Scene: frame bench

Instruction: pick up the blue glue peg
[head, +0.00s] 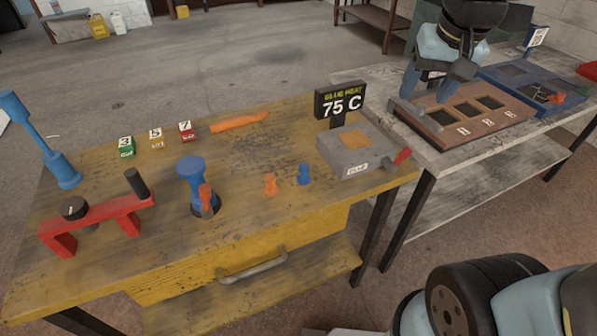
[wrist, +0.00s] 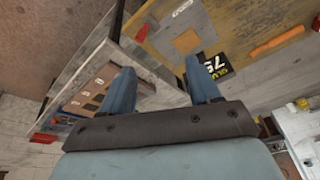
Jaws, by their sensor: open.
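A small blue peg (head: 304,173) stands upright on the yellow wooden bench in the head view, just right of a similar orange peg (head: 270,184) and left of the grey glue heater box (head: 352,150). I cannot make out the blue peg in the wrist view. My gripper (head: 432,84) is open and empty. It is above the brown slotted board on the grey bench, well to the right of and behind the blue peg. Its two blue fingers stand apart in the wrist view (wrist: 160,84).
The 75 C sign (head: 340,104) stands behind the heater, whose red lever (head: 402,156) sticks out right. A large blue post (head: 191,178) stands left of the pegs. The brown slotted board (head: 455,118) lies on the grey bench. A gap separates the benches. Bench surface before the pegs is clear.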

